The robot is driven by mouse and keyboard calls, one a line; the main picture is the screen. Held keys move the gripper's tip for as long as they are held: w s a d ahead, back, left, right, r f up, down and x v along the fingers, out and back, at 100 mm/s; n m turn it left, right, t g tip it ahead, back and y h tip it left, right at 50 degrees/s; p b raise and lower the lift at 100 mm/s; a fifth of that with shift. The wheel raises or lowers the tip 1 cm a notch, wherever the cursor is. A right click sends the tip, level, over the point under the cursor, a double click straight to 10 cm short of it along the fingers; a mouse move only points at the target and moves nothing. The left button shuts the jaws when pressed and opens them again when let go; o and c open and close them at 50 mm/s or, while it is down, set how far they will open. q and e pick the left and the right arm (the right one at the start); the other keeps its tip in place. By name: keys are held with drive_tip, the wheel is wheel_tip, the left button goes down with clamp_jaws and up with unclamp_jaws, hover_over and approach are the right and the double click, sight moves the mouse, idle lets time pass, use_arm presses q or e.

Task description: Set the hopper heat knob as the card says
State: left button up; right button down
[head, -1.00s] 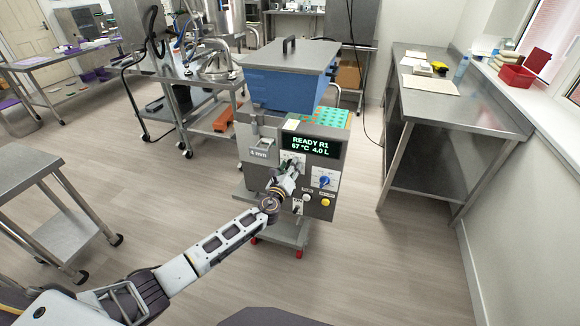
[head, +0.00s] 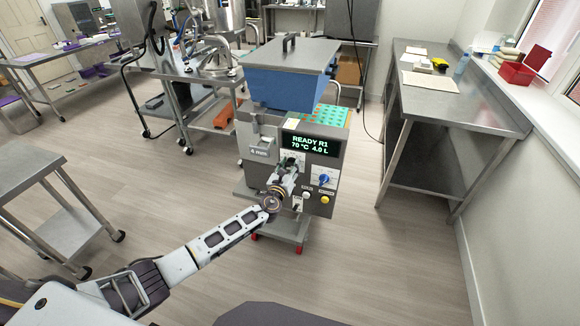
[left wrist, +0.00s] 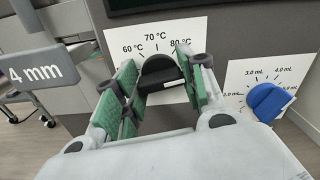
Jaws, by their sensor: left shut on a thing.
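The depositor's display (head: 310,145) reads READY R1, 70 °C, 4.0 L. The hopper heat knob (left wrist: 158,69) is black, on a white scale plate (left wrist: 152,42) marked 60, 70 and 80 °C. In the left wrist view it stands under the 70 °C mark. My left gripper (head: 287,171) is at the machine's front, its green finger pads (left wrist: 160,88) on either side of the knob and shut on it. My right gripper is out of view.
A blue dial (left wrist: 267,98) with an mL scale is right of the heat knob. White (head: 306,195) and yellow (head: 325,199) buttons lie below. A 4 mm label (left wrist: 42,73) is at the left. The blue hopper (head: 285,90) is above. A steel table (head: 460,110) stands at the right.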

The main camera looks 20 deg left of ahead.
use_arm(q)
drive_tip(key=shift+f, duration=0.15)
drive_tip(key=o, duration=0.7)
drive_tip(key=shift+o, duration=1.7)
drive_tip(key=s, duration=1.2)
drive_tip(key=shift+a, duration=0.2)
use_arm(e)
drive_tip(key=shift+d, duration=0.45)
